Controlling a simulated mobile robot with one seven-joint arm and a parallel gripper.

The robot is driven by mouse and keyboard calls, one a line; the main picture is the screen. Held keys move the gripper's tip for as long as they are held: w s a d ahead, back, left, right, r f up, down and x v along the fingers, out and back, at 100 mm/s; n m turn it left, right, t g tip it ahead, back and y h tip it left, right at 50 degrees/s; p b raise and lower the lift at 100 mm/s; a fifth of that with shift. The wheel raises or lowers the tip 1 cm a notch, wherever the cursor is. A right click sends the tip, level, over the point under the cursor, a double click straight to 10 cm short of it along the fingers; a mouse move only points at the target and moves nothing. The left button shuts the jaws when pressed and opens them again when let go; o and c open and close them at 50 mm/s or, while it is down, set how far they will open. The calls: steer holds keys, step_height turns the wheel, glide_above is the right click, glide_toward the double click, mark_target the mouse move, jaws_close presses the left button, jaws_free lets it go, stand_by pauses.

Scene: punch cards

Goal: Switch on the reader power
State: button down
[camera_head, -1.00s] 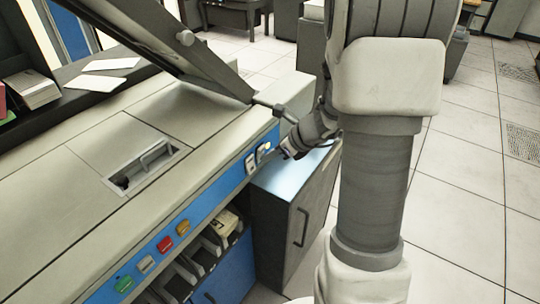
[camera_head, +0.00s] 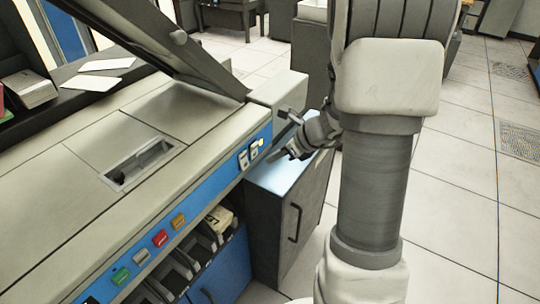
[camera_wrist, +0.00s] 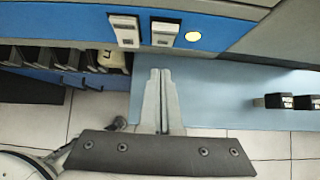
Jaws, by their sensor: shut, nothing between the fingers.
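The card reader (camera_head: 85,185) is a long beige machine with a blue front strip. Two pale switches sit at the strip's right end, the left one (camera_head: 243,159) and the right one (camera_head: 254,151). They also show in the wrist view, left (camera_wrist: 125,31) and right (camera_wrist: 165,33). My gripper (camera_wrist: 160,71) is shut and empty. Its tips point at the panel, below and apart from the right switch. In the head view my gripper (camera_head: 275,157) is right of the switches.
Green (camera_head: 121,275), white, red and orange buttons line the strip further left, above card pockets (camera_head: 205,240). A grey cabinet (camera_head: 290,195) with a blue-grey top stands below my gripper. A raised dark cover (camera_head: 150,35) slants over the reader. Tiled floor is free at right.

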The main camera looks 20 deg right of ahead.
steer(key=p+v, duration=0.1)
steer(key=v, duration=0.4)
steer(key=s+d+f+p+v, duration=0.1)
steer(key=p+v, duration=0.1)
steer(key=v, duration=0.3)
steer(key=shift+s+f, duration=0.25)
steer(key=shift+s, duration=0.05)
steer(key=s+a+r+n+g+h, duration=0.15)
steer(key=s+a+r+n, duration=0.6)
steer(key=n, duration=0.75)
steer(key=s+a+r+n+h, duration=0.3)
steer(key=s+a+r+n, duration=0.45)
steer(key=n, duration=0.65)
step_height(320, 180, up, 12)
steer(key=p, duration=1.3)
steer(key=shift+s+a, duration=0.25)
